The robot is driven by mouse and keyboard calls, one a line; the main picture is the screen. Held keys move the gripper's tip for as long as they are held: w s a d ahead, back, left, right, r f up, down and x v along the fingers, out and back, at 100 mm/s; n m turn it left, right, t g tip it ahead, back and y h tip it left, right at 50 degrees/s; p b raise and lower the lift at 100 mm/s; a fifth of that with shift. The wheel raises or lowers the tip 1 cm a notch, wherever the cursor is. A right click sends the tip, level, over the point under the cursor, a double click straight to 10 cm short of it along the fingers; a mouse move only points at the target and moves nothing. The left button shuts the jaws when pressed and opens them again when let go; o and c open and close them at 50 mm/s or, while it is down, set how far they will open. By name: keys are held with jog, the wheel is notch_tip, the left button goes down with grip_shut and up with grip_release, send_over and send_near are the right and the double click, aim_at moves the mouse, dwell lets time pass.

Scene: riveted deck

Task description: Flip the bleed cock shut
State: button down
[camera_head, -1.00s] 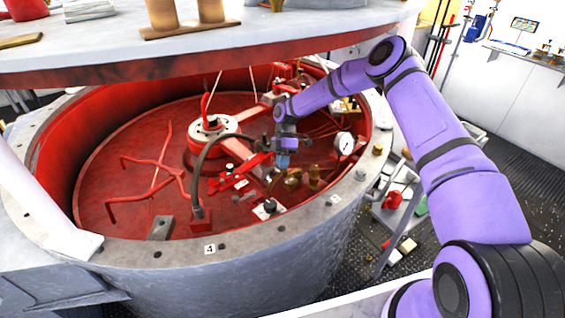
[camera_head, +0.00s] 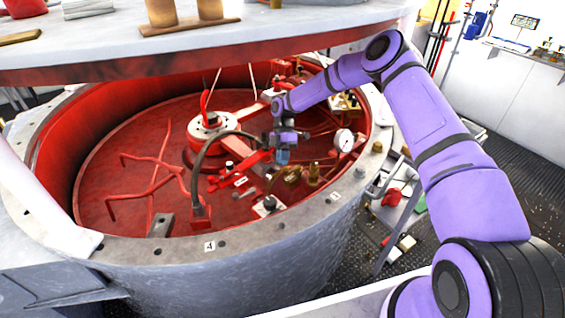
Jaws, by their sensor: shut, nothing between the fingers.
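A small brass cock (camera_head: 292,174) sits on the red floor inside the round sunken housing, near its front right. I take it to be the bleed cock; its handle is too small and too crowded to read its position. My gripper (camera_head: 282,158) points down just above and to the left of this brass fitting. Its fingers are shut with nothing between them. I cannot tell whether the fingertips touch the fitting, and the gripper hides part of what lies behind it.
A white-faced gauge (camera_head: 344,140) stands right of the gripper, with a brass cap (camera_head: 314,172) below it. The housing's grey rim (camera_head: 250,240) surrounds everything. A pale slab (camera_head: 250,30) overhangs the back.

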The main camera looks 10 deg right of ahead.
jog(key=v, duration=0.6)
jog(key=shift+r, duration=0.15)
jog(key=shift+w, duration=0.15)
